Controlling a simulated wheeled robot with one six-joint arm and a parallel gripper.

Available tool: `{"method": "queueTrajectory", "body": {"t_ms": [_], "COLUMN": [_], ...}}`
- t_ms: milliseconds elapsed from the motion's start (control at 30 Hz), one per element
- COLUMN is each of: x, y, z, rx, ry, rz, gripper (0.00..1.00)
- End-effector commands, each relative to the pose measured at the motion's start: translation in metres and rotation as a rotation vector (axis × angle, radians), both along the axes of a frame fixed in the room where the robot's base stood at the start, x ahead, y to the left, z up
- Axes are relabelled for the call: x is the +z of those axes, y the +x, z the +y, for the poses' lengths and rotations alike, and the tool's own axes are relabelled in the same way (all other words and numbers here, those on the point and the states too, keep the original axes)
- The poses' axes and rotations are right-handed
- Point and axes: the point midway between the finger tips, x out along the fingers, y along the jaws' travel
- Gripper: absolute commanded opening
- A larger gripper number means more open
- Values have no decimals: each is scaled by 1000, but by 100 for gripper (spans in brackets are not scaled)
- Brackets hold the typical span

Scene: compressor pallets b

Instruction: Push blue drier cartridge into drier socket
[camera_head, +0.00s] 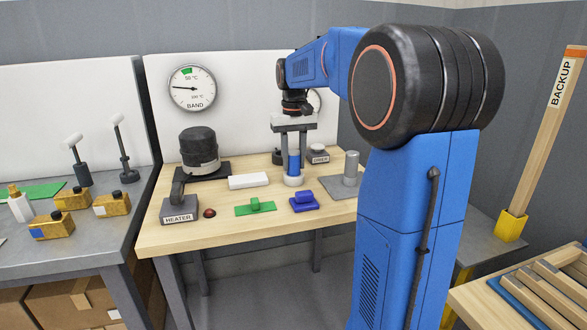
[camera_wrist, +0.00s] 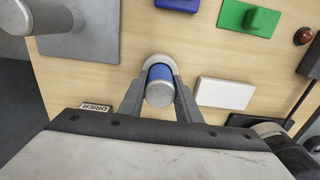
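The blue drier cartridge (camera_head: 293,162) stands upright in the head view, its lower end inside a pale round holder (camera_head: 293,181) on the wooden bench. In the wrist view the cartridge (camera_wrist: 159,92) shows its grey end cap, with a little blue behind it and the pale ring (camera_wrist: 147,62) around its far end. My gripper (camera_head: 293,152) points straight down over it, with one finger on each side, and appears shut on it. The cartridge's seating depth is hidden.
A white block (camera_head: 249,181), a green piece (camera_head: 256,208) and a blue piece (camera_head: 304,203) lie near the holder. A grey plate with a post (camera_head: 351,168) stands right. The HEATER box (camera_head: 179,210), a red button (camera_head: 209,213) and a black-topped canister (camera_head: 199,148) are left.

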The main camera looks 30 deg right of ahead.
Motion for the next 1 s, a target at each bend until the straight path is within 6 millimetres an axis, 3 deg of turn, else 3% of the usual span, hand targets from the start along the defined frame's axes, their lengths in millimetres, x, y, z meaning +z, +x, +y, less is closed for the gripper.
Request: {"method": "queueTrajectory", "body": {"t_ms": [1000], "x": [59], "y": [0], "z": [0], "rx": [0], "ry": [0], "rz": [-1], "gripper": [11]}}
